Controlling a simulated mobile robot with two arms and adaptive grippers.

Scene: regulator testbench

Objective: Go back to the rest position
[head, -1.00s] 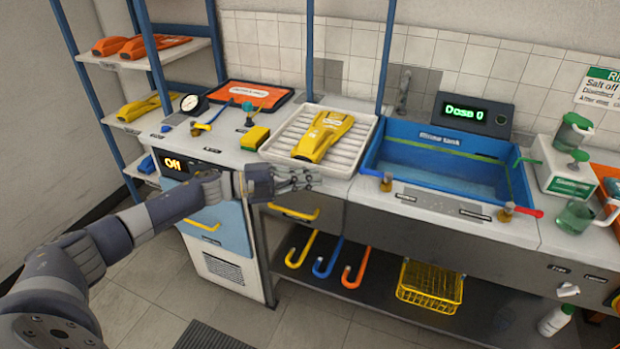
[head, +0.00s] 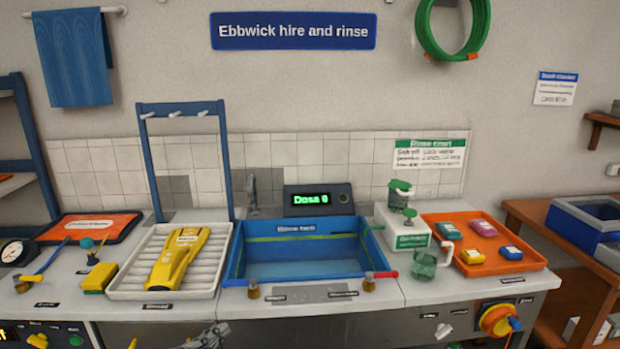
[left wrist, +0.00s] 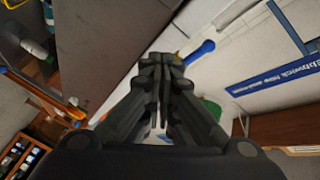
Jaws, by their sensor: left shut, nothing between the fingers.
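My left gripper (head: 208,338) shows only in part at the bottom edge of the head view, in front of the bench and below the tray. In the left wrist view my left gripper (left wrist: 160,62) is shut, its fingers together with nothing between them. A yellow device (head: 178,262) lies on the white ribbed tray (head: 208,292), apart from the gripper. My right gripper is in neither view.
The blue rinse tank (head: 236,272) is set in the bench right of the tray, with a display (head: 318,200) behind it. An orange tray (head: 532,262) with several small coloured devices is at the right. A yellow sponge (head: 98,278) lies at the left.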

